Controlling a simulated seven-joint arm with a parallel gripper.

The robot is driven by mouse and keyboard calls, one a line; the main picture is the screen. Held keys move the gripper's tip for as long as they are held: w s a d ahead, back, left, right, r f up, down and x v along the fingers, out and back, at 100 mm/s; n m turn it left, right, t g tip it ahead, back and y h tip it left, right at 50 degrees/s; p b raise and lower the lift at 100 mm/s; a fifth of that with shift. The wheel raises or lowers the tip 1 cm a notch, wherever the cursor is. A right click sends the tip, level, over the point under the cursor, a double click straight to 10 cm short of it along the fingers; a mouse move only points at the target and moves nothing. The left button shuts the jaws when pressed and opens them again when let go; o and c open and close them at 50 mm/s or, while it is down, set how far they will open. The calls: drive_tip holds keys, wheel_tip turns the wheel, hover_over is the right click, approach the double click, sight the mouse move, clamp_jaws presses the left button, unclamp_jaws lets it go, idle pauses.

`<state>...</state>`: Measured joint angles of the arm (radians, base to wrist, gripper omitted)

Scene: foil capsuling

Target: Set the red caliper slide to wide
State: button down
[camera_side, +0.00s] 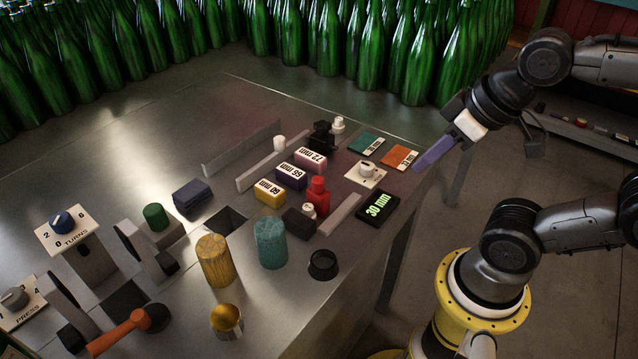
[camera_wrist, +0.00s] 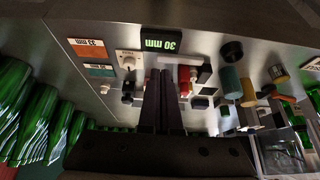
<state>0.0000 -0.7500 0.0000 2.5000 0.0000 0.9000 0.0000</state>
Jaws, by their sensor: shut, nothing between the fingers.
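The red caliper slide (camera_side: 318,191) stands near the table's right edge, between a metal rail (camera_side: 340,213) and a black block (camera_side: 299,222) with a small white-topped piece. In the wrist view, the red slide (camera_wrist: 184,78) shows just right of my fingers, partly hidden by them. A black display (camera_side: 377,206) beside it reads 30 mm; it also shows in the wrist view (camera_wrist: 160,46). My gripper (camera_side: 420,166) is shut and empty, above the table's right edge, up and to the right of the slide and apart from it. In the wrist view, its fingers (camera_wrist: 160,78) lie together.
A white dial plate (camera_side: 366,174), green card (camera_side: 367,144) and orange card (camera_side: 399,157) lie near the slide. Marked blocks in pink (camera_side: 310,159), purple (camera_side: 291,175) and yellow (camera_side: 269,192) stand left. Teal (camera_side: 270,243) and yellow (camera_side: 214,260) cylinders stand in front. Green bottles (camera_side: 380,50) line the back.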

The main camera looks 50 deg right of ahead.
idle(0.3)
drive_tip(key=c, duration=1.4)
unclamp_jaws()
drive_tip(key=shift+o, duration=1.3)
drive_tip(key=shift+s+f, duration=0.1)
drive_tip(key=shift+s, duration=0.1)
drive_tip(key=o, duration=0.5)
drive_tip(key=r, duration=0.1)
drive_tip(key=w+r+m+g, duration=0.1)
drive_tip(key=r, duration=0.1)
drive_tip(key=w+r+m, duration=0.1)
drive_tip(key=r, duration=0.1)
drive_tip(key=shift+a, duration=0.2)
wheel_tip(320, 180, up, 2)
drive_tip(key=m+g, duration=0.1)
drive_tip(key=g, duration=0.4)
hover_over(318, 179)
wheel_tip(318, 179, down, 14)
drive_tip(key=shift+r, duration=0.1)
